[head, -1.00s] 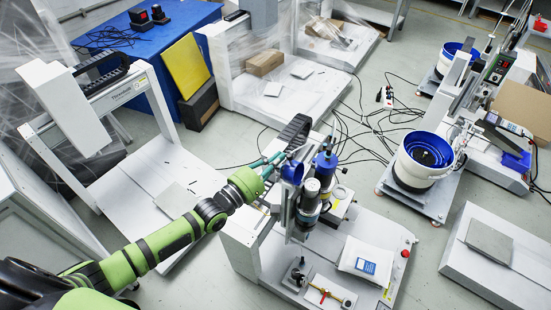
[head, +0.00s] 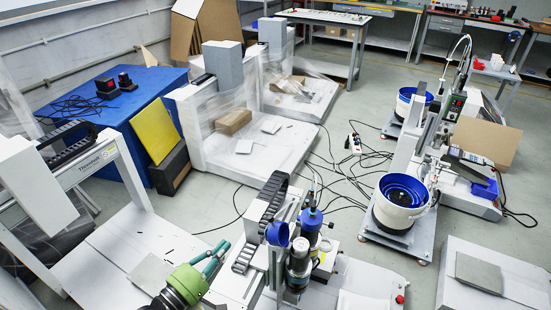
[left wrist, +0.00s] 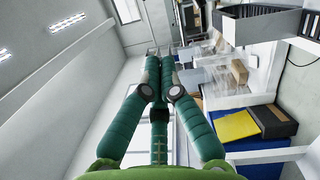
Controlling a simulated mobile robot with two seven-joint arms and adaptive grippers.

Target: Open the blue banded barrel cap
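In the head view, the blue banded barrel (head: 311,222) stands upright on the gantry screwdriver at the bottom middle, with a blue top. A blue round cap-like part (head: 278,233) sits just left of it; I cannot tell whether this is the barrel's cap. A dark cylinder (head: 299,262) hangs below. My left gripper (head: 225,253), green with teal fingers, is left of these parts, apart from them and empty. Its fingers show a gap in the head view. In the left wrist view, the fingers (left wrist: 160,60) point at the room, with nothing between them. My right gripper is not in view.
A black cable chain (head: 262,218) rises beside the blue parts, between them and my left gripper. A white frame (head: 110,150) stands at left. A blue table (head: 165,85) and yellow panel (head: 153,132) are behind. A blue bowl feeder (head: 404,192) is at right. Cables cover the floor between.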

